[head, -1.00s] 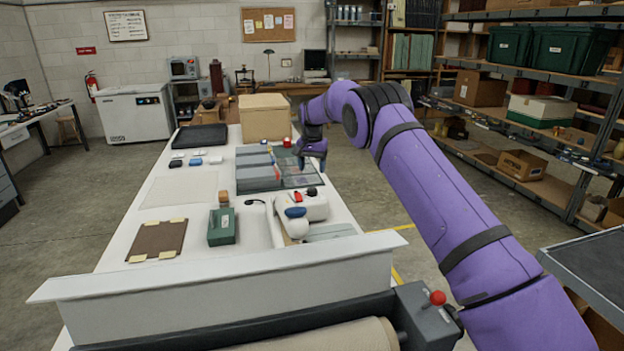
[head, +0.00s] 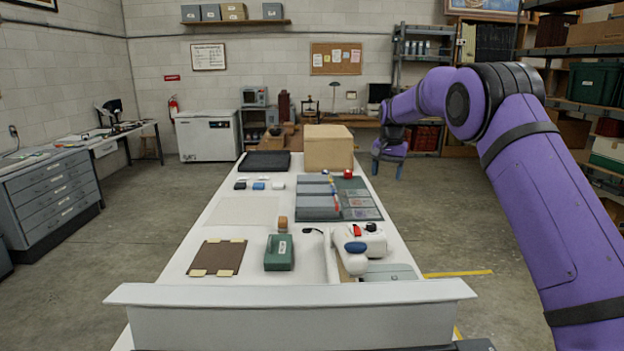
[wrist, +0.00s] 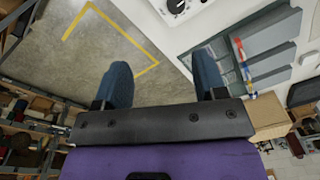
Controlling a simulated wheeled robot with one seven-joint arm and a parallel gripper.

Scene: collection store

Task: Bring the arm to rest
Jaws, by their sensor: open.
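My purple arm reaches forward on the right of the head view, raised above the floor to the right of the long white table (head: 225,240). My gripper (head: 388,172) hangs at its end, beside the table's right edge near the cardboard box. In the wrist view my gripper (wrist: 162,85) shows two blue fingers spread wide apart. Nothing is between them; bare floor and part of the table's edge show beyond.
The table holds a cardboard box (head: 328,148), a grey divided tray (head: 318,207), a green box (head: 279,252), a brown board (head: 218,258) and a white device (head: 372,240). Shelving stands at right. Floor right of the table is open, with yellow tape (head: 458,273).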

